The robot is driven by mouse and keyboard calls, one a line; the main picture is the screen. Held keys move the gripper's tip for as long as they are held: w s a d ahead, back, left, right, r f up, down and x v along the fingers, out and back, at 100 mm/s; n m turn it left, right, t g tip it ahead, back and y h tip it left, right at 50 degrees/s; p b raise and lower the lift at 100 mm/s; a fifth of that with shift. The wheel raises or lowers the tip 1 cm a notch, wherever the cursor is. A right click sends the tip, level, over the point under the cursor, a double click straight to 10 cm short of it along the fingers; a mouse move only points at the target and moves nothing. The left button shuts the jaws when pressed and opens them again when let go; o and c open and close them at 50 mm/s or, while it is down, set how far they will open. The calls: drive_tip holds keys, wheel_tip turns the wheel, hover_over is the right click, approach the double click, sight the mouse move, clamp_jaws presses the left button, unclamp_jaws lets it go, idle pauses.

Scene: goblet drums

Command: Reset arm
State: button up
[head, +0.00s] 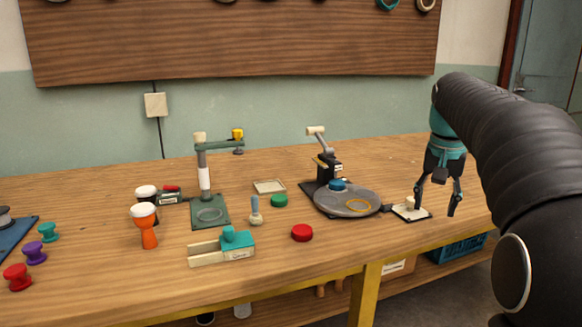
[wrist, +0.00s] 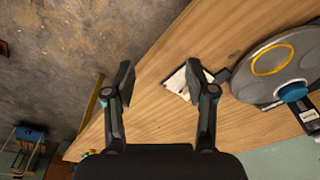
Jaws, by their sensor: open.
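My gripper (head: 435,207) hangs from my black arm at the right of the head view, fingers pointing down over the right end of the workbench. It is open and empty. In the wrist view its two fingers (wrist: 163,82) are spread apart, with bare wood and the floor beyond the bench edge between and around them. A small white plate with a pale knob (head: 411,210) lies just left of the fingers in the head view. In the wrist view this white plate (wrist: 177,82) is partly hidden by one finger; I cannot tell whether they touch.
A grey turntable (head: 335,203) with a yellow ring stands left of my gripper. A green stand (head: 209,213), an orange goblet drum (head: 149,233), a teal-topped block (head: 237,240), a red disc (head: 302,233) and colored spools (head: 34,253) spread leftward. The bench (head: 330,255) has clear wood at front.

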drive_tip(key=s+a+f+n+t, duration=0.1)
drive_tip(key=s+a+f, duration=0.3)
drive_tip(key=s, duration=0.4)
drive_tip(key=s+a+f+n+t, duration=0.1)
drive_tip(key=s+a+f+n, duration=0.2)
drive_tip(key=s+a+f, duration=0.2)
drive_tip(key=s+a+f+n+t, duration=0.1)
drive_tip(key=s+a+f, duration=0.4)
drive_tip(key=s, duration=0.7)
drive_tip(key=shift+f+n+t+y, duration=0.4)
drive_tip(key=shift+f+t, duration=0.15)
drive_tip(key=shift+t, duration=0.05)
